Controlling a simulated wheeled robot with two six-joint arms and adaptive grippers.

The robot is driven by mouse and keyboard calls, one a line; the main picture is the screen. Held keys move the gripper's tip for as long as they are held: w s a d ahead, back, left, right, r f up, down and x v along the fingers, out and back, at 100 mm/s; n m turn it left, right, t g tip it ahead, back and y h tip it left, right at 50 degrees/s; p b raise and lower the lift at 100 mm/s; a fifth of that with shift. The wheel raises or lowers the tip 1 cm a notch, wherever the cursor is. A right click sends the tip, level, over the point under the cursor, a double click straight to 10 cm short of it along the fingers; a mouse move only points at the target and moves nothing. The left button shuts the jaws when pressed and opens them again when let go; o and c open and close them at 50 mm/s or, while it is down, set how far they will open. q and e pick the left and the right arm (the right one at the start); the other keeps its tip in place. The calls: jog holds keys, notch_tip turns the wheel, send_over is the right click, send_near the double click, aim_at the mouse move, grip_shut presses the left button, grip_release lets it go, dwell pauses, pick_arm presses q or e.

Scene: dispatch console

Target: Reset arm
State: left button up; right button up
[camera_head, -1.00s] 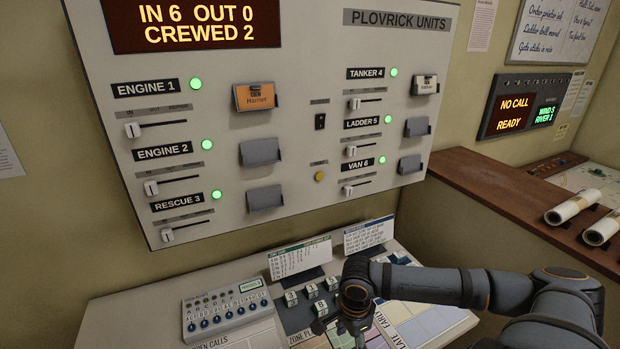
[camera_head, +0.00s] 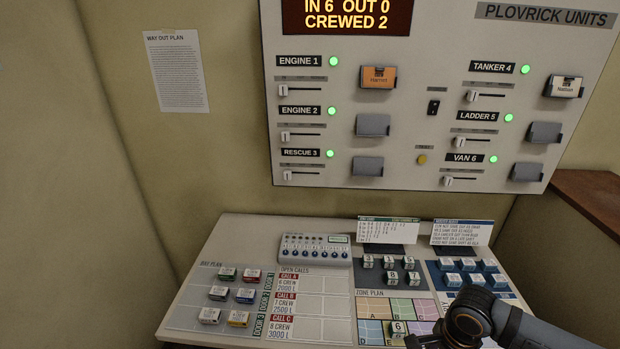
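One of my arms (camera_head: 480,315) comes in from the lower right, dark and blue-grey with an orange ring, over the right front of the sloped console (camera_head: 240,240). Its gripper is at the bottom edge near the zone plan (camera_head: 404,307), and its fingers are too cut off to read. A block marked 6 (camera_head: 398,328) sits on the zone plan just left of it. My other gripper is out of view.
Several numbered blocks (camera_head: 390,263) stand above the zone plan, and blue blocks (camera_head: 470,265) to their right. Several small vehicle blocks (camera_head: 228,273) sit on the bay plan at left. A switch box (camera_head: 315,249) stands at the back. The units board (camera_head: 420,110) hangs above, its lamps green. The open calls grid (camera_head: 325,300) is clear.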

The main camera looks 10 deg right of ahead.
jog(key=a+f+n+t, duration=0.15)
jog(key=a+n, duration=0.25)
jog(key=n, duration=0.6)
jog(key=a+n+t, duration=0.2)
jog(key=a+n, duration=0.3)
jog(key=n, duration=0.6)
notch_tip(320, 180, down, 27)
jog(key=s+d+g+h+b, duration=0.1)
jog(key=s+d+b, duration=0.1)
jog(key=d+b, duration=0.1)
pick_arm(q)
notch_tip(320, 180, down, 6)
jog(key=w+b, duration=0.2)
jog(key=shift+w+r+b, duration=0.15)
jog(key=shift+w+b, duration=0.1)
jog(key=shift+b, duration=0.1)
pick_arm(e)
jog(key=s+d+f+g, duration=0.1)
jog(key=s+f, duration=1.8)
jog(key=f, duration=0.2)
jog(key=shift+s+d+f+m, duration=0.2)
jog(key=shift+f+m, duration=0.1)
jog(key=shift+m, duration=0.1)
